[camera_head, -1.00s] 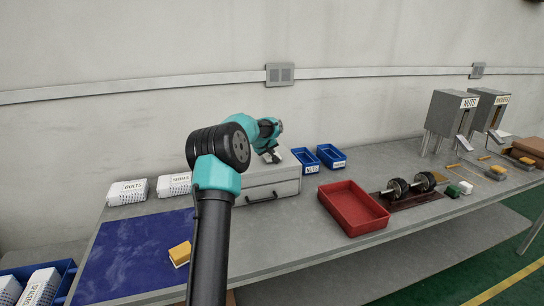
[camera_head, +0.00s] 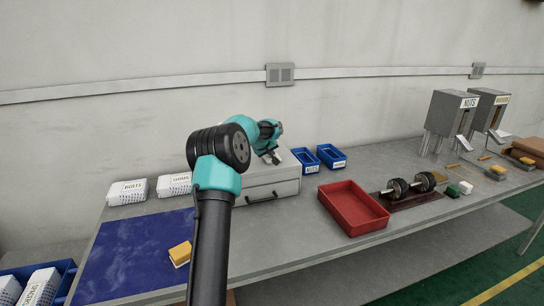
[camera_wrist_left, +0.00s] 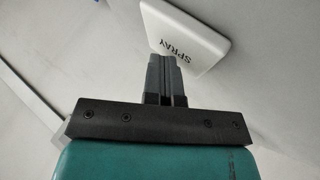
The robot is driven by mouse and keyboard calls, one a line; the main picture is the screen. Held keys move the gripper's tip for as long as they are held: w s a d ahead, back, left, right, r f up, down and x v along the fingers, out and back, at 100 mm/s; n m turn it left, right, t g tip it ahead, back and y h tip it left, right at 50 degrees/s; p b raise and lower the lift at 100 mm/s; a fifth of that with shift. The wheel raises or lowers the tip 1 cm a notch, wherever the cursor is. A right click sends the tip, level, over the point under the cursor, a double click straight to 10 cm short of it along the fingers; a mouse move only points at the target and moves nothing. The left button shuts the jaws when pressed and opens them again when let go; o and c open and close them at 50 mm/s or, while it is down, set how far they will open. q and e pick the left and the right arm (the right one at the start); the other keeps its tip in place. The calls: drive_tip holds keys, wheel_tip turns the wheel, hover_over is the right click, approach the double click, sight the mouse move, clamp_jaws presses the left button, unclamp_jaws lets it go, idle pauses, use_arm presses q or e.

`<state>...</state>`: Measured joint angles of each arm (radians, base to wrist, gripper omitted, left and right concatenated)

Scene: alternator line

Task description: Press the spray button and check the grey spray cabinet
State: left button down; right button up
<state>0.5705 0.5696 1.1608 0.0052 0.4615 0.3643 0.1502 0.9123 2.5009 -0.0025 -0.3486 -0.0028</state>
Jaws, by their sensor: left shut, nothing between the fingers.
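The grey spray cabinet (camera_head: 285,190) stands on the bench behind my left arm, with a dark handle on its closed front. My left gripper (camera_head: 273,157) is over its top and points down. In the left wrist view the gripper's fingers (camera_wrist_left: 167,62) are shut with nothing between them. Their tips are at the edge of a white button plate (camera_wrist_left: 190,28) marked SPRAY; I cannot tell if they touch it. In the head view I cannot make out the button near the gripper. My right gripper is not in view.
Two blue bins (camera_head: 331,157) stand right of the cabinet. A red tray (camera_head: 353,232) and a rotor (camera_head: 410,186) on a dark stand lie further right. White boxes (camera_head: 127,192), a blue mat (camera_head: 110,265) and a yellow sponge-like block (camera_head: 180,253) are on the left.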

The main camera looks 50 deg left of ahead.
use_arm(q)
drive_tip(key=shift+r, duration=1.2)
wheel_tip(320, 180, up, 5)
idle(0.5)
idle(0.5)
